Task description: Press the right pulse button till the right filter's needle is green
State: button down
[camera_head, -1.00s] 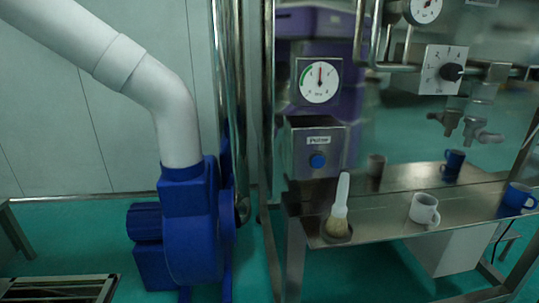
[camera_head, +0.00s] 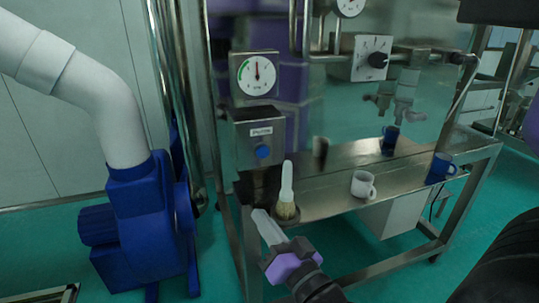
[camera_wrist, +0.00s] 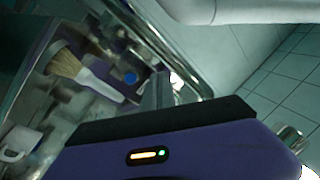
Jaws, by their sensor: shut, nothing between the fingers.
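A steel box marked "Pulse" (camera_head: 258,133) with a round blue button (camera_head: 263,152) stands left of centre in the head view. The blue button also shows in the wrist view (camera_wrist: 130,77), left of my fingers. Above the box is a round white gauge (camera_head: 258,75) with a green arc on its left side. Its needle points about straight up, near the arc's upper end; whether it touches the green is too small to tell. My gripper (camera_head: 262,216) is shut and empty. In the head view it shows below the button, apart from it.
A white-handled brush (camera_head: 287,190) stands upright at the left end of the steel table (camera_head: 325,195). A white mug (camera_head: 364,185) and blue mugs (camera_head: 440,168) stand farther right. A blue blower (camera_head: 140,215) with a white pipe is at left. A dial box (camera_head: 371,58) is upper right.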

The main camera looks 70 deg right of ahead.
jog(key=s+d+r+m+g+h, duration=0.1)
jog(key=d+m+g, duration=0.3)
jog(key=d+m, duration=0.5)
jog(key=shift+s+d+r+m+h+p, duration=0.4)
jog(key=shift+m+h, duration=0.1)
jog(key=shift+m, duration=2.1)
jog(key=shift+w, duration=0.1)
jog(key=b, duration=0.3)
send_near(264, 153)
jog(key=x, duration=0.5)
jog(key=shift+w+d+r, duration=0.1)
jog(key=shift+w+d, duration=0.15)
jog(key=shift+w, duration=0.05)
jog(key=shift+w+d, duration=0.35)
jog(key=shift+d, duration=0.1)
